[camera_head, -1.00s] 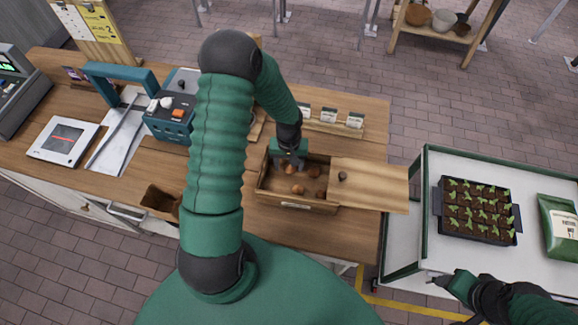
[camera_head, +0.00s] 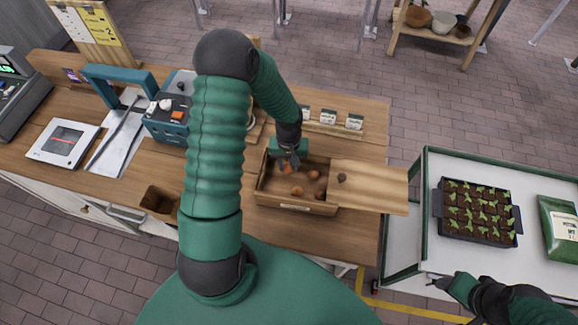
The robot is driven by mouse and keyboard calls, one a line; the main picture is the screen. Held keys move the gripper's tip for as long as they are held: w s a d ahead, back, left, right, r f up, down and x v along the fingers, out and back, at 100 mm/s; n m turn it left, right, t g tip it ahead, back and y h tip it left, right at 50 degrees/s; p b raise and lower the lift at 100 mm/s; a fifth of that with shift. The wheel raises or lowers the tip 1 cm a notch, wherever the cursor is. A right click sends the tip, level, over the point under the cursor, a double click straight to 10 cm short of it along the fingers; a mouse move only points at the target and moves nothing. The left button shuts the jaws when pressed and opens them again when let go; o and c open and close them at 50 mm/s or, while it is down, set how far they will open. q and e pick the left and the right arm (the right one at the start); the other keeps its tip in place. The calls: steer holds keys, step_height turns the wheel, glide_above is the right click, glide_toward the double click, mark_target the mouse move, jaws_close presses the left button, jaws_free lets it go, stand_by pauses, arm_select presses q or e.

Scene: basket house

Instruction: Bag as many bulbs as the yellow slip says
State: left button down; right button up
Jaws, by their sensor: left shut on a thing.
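A wooden crate (camera_head: 296,208) with several brown bulbs (camera_head: 297,191) stands on the wooden counter. My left gripper (camera_head: 289,165) reaches down at the crate's back left. It is shut on a bulb, which is mostly hidden by the fingers. A yellow slip (camera_head: 98,22) is on the wooden board at the top left; a "2" seems to show on it. A small brown open container (camera_head: 160,201), possibly the bag, sits at the counter's front edge, partly behind my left arm. My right gripper (camera_head: 450,284) is at the lower right, by the white table's edge; its jaws are too small to judge.
A teal machine (camera_head: 172,122) and a scale (camera_head: 64,142) stand left. A seedling tray (camera_head: 478,212) and green sack (camera_head: 560,225) are on the white table (camera_head: 415,245).

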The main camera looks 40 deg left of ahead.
mark_target(289, 165)
arm_select(q)
steer(key=r, duration=0.8)
steer(key=shift+d+r+b, duration=0.25)
steer(key=shift+r+b, duration=0.1)
steer(key=shift+r, duration=0.05)
steer(key=shift+a, duration=0.1)
steer(key=shift+r, duration=0.1)
